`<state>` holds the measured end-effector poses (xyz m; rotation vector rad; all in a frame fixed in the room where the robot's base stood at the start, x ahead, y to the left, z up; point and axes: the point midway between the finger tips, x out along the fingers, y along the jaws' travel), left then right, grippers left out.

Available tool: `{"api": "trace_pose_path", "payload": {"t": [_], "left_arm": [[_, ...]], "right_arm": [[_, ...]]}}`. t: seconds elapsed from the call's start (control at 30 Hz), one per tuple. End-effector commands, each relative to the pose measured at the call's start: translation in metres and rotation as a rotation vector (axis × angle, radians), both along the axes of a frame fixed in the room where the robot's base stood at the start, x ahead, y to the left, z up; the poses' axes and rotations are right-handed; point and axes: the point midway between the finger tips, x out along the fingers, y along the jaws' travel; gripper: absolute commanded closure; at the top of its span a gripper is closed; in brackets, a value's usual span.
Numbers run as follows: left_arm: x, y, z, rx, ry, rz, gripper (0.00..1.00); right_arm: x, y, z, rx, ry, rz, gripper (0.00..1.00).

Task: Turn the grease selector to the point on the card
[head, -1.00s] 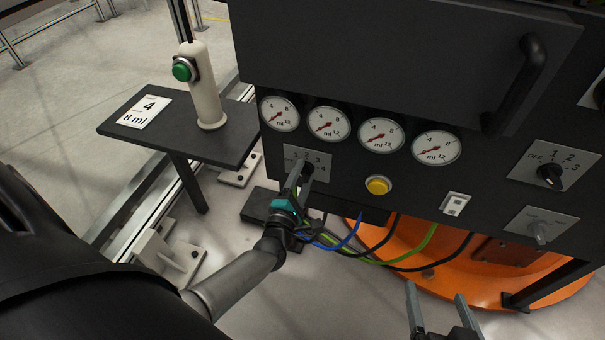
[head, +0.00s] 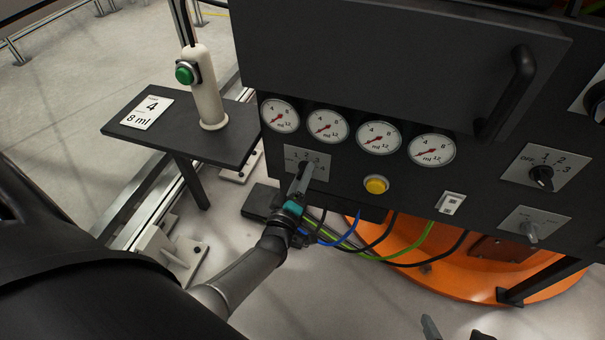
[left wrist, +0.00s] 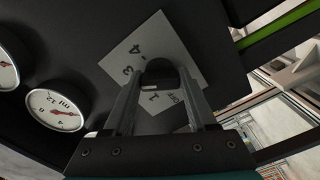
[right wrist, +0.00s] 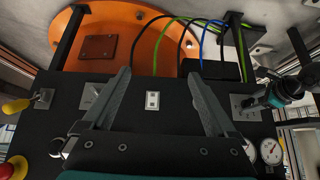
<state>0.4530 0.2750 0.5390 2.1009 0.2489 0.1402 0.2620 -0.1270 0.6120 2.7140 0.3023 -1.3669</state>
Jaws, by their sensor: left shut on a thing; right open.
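The grease selector is a dark knob on a light plate (head: 318,160) at the left of the dark panel, below the dials. My left gripper (head: 303,178) is shut on the knob. In the left wrist view the knob (left wrist: 160,72) sits between the two fingers; 1, 3, 4 and OFF are readable on the plate, but the knob's pointing direction is unclear. The card (head: 147,113) reads "4" and "8 ml" and lies on the side shelf. My right gripper (right wrist: 160,95) is open and empty before the panel; only its tips show at the head view's bottom edge.
Several dials (head: 378,138) line the panel above a yellow button (head: 376,185). Another selector (head: 541,178) and a toggle switch (head: 530,232) are at the right. A white post with a green button (head: 186,73) stands on the shelf (head: 180,150). Cables (head: 400,258) hang below the panel.

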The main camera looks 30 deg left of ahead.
Motion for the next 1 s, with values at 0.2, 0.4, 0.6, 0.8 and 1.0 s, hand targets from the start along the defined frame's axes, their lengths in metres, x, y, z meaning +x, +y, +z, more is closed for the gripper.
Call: {"api": "trace_pose_path", "payload": {"t": [0.2,0.4,0.6,0.8,1.0], "left_arm": [[0.000,0.000,0.000,0.199,0.050,0.001,0.98],[-0.001,0.000,-0.001,0.382,0.095,0.001,0.98],[-0.001,0.000,-0.001,0.554,0.135,0.000,0.98],[-0.001,0.001,-0.001,0.693,0.169,0.000,0.98],[-0.001,0.001,-0.001,0.785,0.190,0.001,0.98]], "right_arm": [[-0.009,-0.010,0.004,-0.031,0.069,-0.016,0.08],[-0.017,-0.018,0.006,-0.055,0.128,-0.029,0.08],[-0.024,-0.025,0.009,-0.072,0.173,-0.041,0.08],[-0.029,-0.028,0.010,-0.082,0.203,-0.047,0.08],[-0.028,-0.028,0.006,-0.083,0.207,-0.047,0.08]]}}
